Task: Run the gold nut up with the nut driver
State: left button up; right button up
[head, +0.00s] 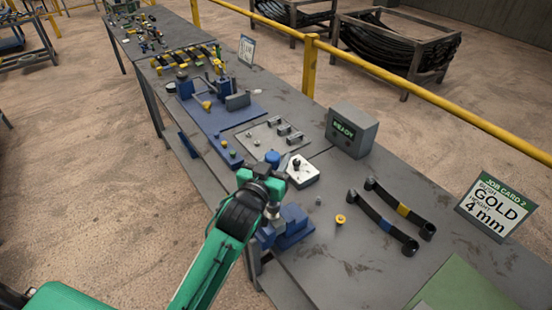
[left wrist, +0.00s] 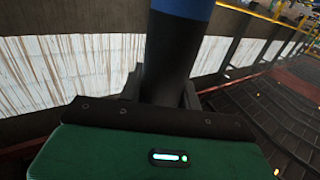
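My left gripper (head: 268,187) comes in from the lower left and is closed around the dark shaft of a tool with a blue top, which looks like the nut driver (head: 272,158). The tool stands roughly upright, its metal lower end over a blue fixture (head: 292,228) at the table's near edge. In the left wrist view the dark shaft (left wrist: 172,60) sits between the fingers. A small yellow-gold piece (head: 340,219), possibly the gold nut, is on the table right of the fixture. Whether a nut is under the tool is hidden. My right gripper is not seen.
A job card (head: 494,205) reads GOLD 4 mm. Two dark leaf springs (head: 412,212) lie right of the gold piece. A grey READY box (head: 351,130), a white block (head: 302,172) and a plate with handles (head: 268,138) stand behind. A green mat (head: 465,290) lies front right.

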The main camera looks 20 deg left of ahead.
pick_arm(q)
jog(key=shift+r, duration=0.1)
grip_shut()
jog(key=shift+f, duration=0.5)
jog(key=shift+f+b, duration=0.35)
jog(key=shift+b, duration=0.05)
dwell(0.7)
jog(key=shift+f, duration=0.6)
dwell(0.5)
jog(key=shift+s+f+b, duration=0.1)
jog(key=shift+f+b, duration=0.25)
dwell(1.1)
notch_tip(320, 180, up, 7)
jog(key=p, duration=0.6)
jog(key=shift+r+p, duration=0.15)
jog(key=shift+p, duration=0.25)
